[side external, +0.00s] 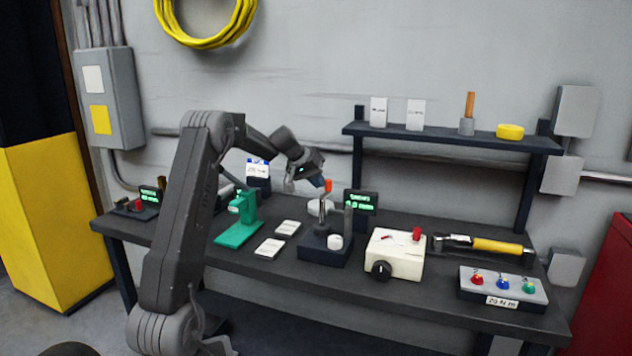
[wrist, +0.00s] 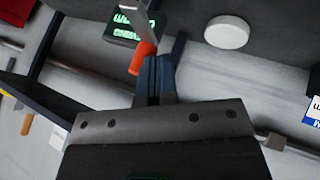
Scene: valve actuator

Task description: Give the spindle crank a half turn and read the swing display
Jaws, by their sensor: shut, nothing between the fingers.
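The spindle crank has an orange handle (side external: 328,186) above a dark blue base (side external: 325,250) in mid-bench. In the wrist view the orange handle (wrist: 143,58) sits on a flat metal arm (wrist: 146,20). My gripper (side external: 322,183) is at the handle's left in the side view. In the wrist view my gripper's blue fingers (wrist: 154,68) are shut and empty, right beside the handle; I cannot tell whether they touch it. A dark display (side external: 360,201) with green text stands right behind the crank. It also shows in the wrist view (wrist: 122,31), its text too blurred to read.
A green stand (side external: 241,222) and white cards (side external: 270,248) lie left of the crank. A cream box (side external: 396,256) with a black knob, a yellow-handled tool (side external: 497,247) and a button panel (side external: 503,289) lie right. A shelf (side external: 450,139) rises behind.

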